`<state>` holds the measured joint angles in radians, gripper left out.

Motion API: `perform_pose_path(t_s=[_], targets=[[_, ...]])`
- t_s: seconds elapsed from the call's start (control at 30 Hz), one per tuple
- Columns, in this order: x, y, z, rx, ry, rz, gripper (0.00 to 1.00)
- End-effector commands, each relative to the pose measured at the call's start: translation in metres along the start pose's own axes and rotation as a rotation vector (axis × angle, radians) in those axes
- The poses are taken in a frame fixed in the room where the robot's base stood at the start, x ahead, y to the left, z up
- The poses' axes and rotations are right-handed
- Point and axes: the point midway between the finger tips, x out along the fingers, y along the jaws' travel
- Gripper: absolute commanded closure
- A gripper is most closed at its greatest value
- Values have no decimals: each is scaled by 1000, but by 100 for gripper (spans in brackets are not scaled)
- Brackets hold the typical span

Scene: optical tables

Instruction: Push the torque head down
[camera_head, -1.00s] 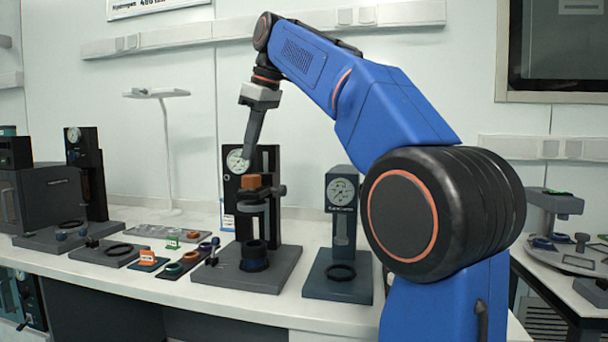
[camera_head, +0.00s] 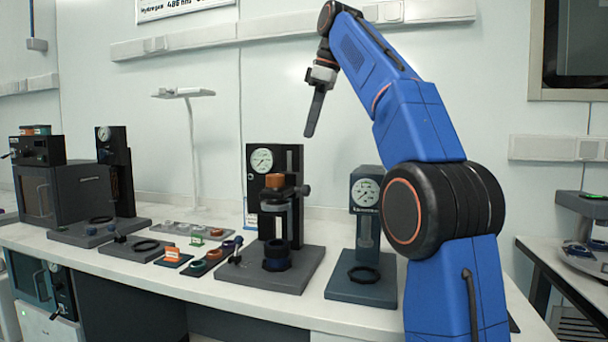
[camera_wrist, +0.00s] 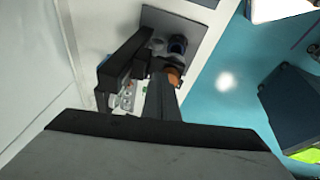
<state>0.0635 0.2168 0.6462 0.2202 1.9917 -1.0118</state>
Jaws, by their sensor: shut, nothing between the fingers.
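The torque head (camera_head: 274,204), a dark ring-shaped body with an orange block (camera_head: 275,181) on top, sits on the black column of the middle stand (camera_head: 289,165). A round dial (camera_head: 262,160) is on that column. Below the head, a dark cup with a blue rim (camera_head: 277,254) stands on the grey base, with a gap between them. My gripper (camera_head: 309,134) is shut and empty, pointing down, above and right of the orange block and apart from it. In the wrist view, the fingers partly cover the stand, and the orange block (camera_wrist: 173,76) shows beside them.
A second dial stand (camera_head: 365,192) with a black ring on its base is to the right. At left are a tall dark stand (camera_head: 116,170), a dark box (camera_head: 66,200) and trays of small coloured parts (camera_head: 207,262). A wall rail runs behind my arm.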

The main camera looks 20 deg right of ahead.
Motion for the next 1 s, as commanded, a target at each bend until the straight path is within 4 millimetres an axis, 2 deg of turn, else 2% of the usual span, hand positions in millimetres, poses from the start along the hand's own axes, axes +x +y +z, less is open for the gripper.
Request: perform_pose_path(t_s=[0.17,0.37,0.87,1.0], targets=[[5,0,0,0,1,1,100],[24,-1,0,0,0,-2,100],[102,-1,0,0,-1,-2,100],[119,6,6,2,-1,-1,100]])
